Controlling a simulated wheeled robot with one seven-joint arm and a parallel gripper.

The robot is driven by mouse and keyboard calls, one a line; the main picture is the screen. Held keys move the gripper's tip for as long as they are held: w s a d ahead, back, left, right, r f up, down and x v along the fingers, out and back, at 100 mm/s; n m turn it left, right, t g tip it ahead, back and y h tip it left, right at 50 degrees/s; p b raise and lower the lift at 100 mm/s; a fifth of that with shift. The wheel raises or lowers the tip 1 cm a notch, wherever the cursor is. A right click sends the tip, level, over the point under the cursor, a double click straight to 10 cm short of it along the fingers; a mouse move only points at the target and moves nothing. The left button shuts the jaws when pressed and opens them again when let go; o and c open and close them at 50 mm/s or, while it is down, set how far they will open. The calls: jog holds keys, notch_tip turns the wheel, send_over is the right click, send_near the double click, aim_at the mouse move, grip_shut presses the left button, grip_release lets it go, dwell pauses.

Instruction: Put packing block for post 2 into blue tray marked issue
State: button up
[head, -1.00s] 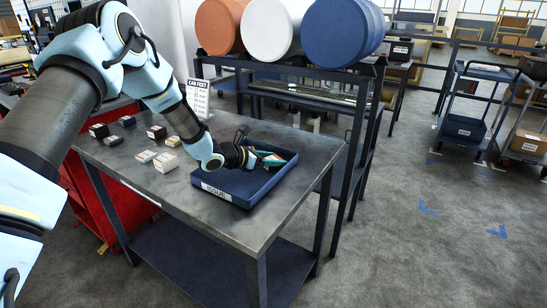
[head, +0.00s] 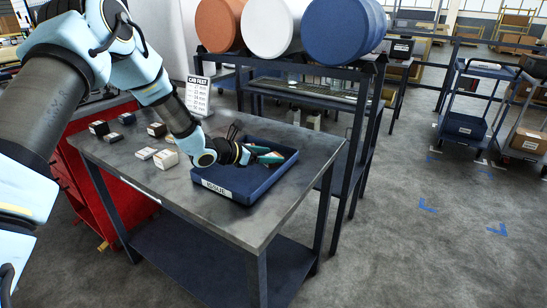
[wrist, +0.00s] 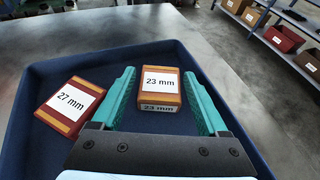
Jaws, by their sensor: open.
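The blue tray marked issue (head: 226,192) stands on the grey table, and its wall shows in the wrist view (wrist: 22,125). My gripper (head: 276,156) is low inside the tray, with its teal fingers open. In the wrist view an orange-brown block labelled 23 mm (wrist: 161,83) lies in the tray between the fingertips (wrist: 160,88), with a small gap visible at each side. A similar block labelled 27 mm (wrist: 70,104) lies tilted in view, left of the left finger.
Several other small blocks sit on the table left of the tray, among them a dark one (head: 99,127) and a pale one (head: 166,159). A dark rack with large drums (head: 345,32) stands behind. Bare tabletop (head: 312,150) lies right of the tray.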

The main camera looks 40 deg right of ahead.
jog(key=b+v, duration=0.2)
jog(key=v, duration=0.8)
jog(key=s+a+r+m+t+y, duration=0.1)
jog(key=a+m+y, duration=0.5)
jog(key=a, duration=1.8)
jog(key=s+a+r+m+t+y, duration=0.2)
jog(key=a+m+y, duration=0.5)
jog(key=a, duration=1.7)
jog(key=m, duration=0.4)
jog(key=shift+s+a+r+m, duration=0.3)
jog(key=shift+s+a+r, duration=0.05)
jog(key=shift+r, duration=0.05)
